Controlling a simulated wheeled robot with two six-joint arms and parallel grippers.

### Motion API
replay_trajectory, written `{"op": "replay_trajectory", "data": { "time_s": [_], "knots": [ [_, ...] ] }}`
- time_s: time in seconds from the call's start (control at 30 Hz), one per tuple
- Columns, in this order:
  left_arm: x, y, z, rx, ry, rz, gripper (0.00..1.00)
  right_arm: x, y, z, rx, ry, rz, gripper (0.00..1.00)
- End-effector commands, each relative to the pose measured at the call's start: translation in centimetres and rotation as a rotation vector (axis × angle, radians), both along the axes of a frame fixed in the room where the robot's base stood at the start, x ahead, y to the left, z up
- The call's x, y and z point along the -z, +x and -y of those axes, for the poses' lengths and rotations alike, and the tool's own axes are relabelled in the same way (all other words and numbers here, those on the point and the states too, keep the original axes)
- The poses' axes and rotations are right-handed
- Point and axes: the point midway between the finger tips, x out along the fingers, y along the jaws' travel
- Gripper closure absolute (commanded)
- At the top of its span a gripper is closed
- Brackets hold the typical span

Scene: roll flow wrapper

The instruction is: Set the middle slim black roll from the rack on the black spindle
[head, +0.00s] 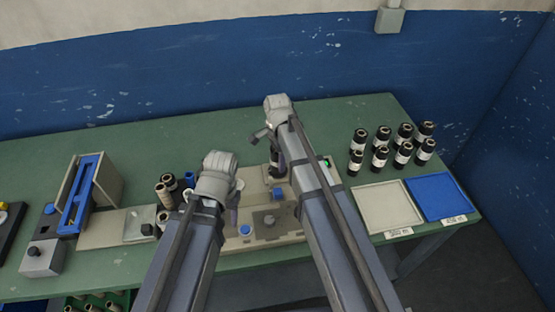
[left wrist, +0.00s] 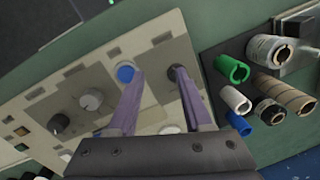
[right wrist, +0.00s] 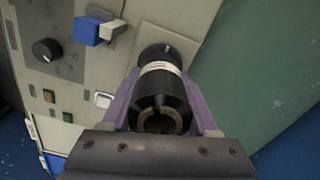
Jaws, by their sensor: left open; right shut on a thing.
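My right gripper (right wrist: 165,108) is shut on a black roll (right wrist: 160,92) with a white band and a brown core. In the head view this roll (head: 275,160) is upright over the machine. A dark round part (right wrist: 160,52), perhaps the black spindle, shows beyond the roll's far end in the right wrist view; whether they touch I cannot tell. My left gripper (left wrist: 152,76) is open and empty above the machine panel, its fingertips near a blue knob (left wrist: 125,74) and a dark post (left wrist: 178,73). A dark rack (left wrist: 212,70) holds several rolls and cores beside it.
The machine's base (head: 240,240) carries another blue knob (head: 245,230). Several black rolls (head: 383,133) stand at the right, behind a white tray (head: 388,205) and a blue tray (head: 440,195). A blue-topped fixture (head: 80,190) is at left. The back of the green table is clear.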

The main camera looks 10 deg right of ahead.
Motion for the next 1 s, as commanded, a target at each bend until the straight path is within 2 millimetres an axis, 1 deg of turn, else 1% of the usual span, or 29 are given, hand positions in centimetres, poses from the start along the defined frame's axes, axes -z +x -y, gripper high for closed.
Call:
{"op": "replay_trajectory", "data": {
  "time_s": [0.13,0.17,0.43,0.47,0.63,0.7,1.0],
  "knots": [
    [-0.03,0.0,0.0,0.0,0.0,0.0,0.5,-0.03,0.0,0.0,0.0,0.0,0.0,1.0],
    [-0.03,0.0,0.0,0.0,0.0,0.0,0.5,-0.03,0.0,0.0,0.0,0.0,0.0,0.38],
    [-0.03,0.0,-0.01,0.0,0.0,0.0,0.5,-0.03,0.0,0.0,0.0,0.0,0.0,0.08],
    [-0.03,0.0,0.0,0.0,0.0,0.0,0.5,-0.03,0.0,0.0,0.0,0.0,0.0,0.05],
    [-0.03,0.0,0.0,0.0,0.0,0.0,0.5,-0.03,0.0,0.0,0.0,0.0,0.0,0.05],
    [-0.02,0.0,0.0,0.0,0.0,0.0,0.5,-0.02,0.0,0.0,0.0,0.0,0.0,0.0],
    [-0.26,0.0,-0.01,0.0,0.0,0.0,0.5,-0.27,0.0,0.0,0.0,0.0,0.0,0.0]
  ]
}}
